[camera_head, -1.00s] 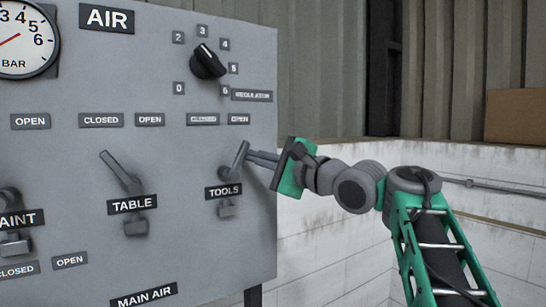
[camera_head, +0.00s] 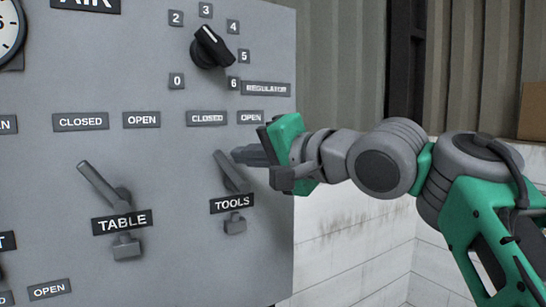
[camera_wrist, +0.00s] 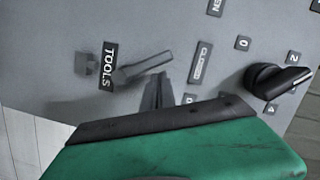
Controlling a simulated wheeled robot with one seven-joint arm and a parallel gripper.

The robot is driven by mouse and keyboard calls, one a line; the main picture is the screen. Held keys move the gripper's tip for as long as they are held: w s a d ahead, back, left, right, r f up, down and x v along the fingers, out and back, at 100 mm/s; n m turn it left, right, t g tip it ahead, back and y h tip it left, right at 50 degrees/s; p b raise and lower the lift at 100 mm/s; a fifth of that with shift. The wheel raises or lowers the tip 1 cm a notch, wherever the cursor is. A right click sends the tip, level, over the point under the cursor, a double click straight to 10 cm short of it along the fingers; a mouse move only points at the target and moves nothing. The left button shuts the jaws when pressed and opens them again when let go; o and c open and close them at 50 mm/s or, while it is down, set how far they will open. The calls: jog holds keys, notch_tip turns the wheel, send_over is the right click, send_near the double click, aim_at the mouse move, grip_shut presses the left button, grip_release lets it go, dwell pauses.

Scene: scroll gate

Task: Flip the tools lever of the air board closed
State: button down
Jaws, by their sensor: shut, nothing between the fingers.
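The grey tools lever (camera_head: 231,171) on the air board (camera_head: 180,255) leans up and to the left, toward its CLOSED label (camera_head: 207,118). The TOOLS label (camera_head: 232,204) sits below it. In the wrist view the tools lever (camera_wrist: 146,67) shows beside the TOOLS label (camera_wrist: 109,65). My gripper (camera_head: 240,155) is shut and empty, just right of the lever's upper end. The gripper's fingertips also show in the wrist view (camera_wrist: 158,90), close to the lever. I cannot tell whether they touch it.
The table lever (camera_head: 103,187) stands to the left and leans left. The black regulator knob (camera_head: 211,47) is above the tools lever. The OPEN label (camera_head: 250,117) is just above my gripper. The board's right edge is close, with a white wall (camera_head: 350,240) beyond.

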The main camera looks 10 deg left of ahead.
jog(key=shift+s+a+n, duration=0.1)
jog(key=shift+s+n, duration=0.2)
jog(key=shift+n, duration=0.1)
jog(key=shift+s, duration=0.1)
dwell(0.4)
jog(key=s+d+r+p, duration=0.2)
jog(key=s+d+r, duration=0.1)
jog(key=d, duration=0.7)
jog(key=shift+d+r, duration=0.25)
jog(key=shift+r, duration=0.15)
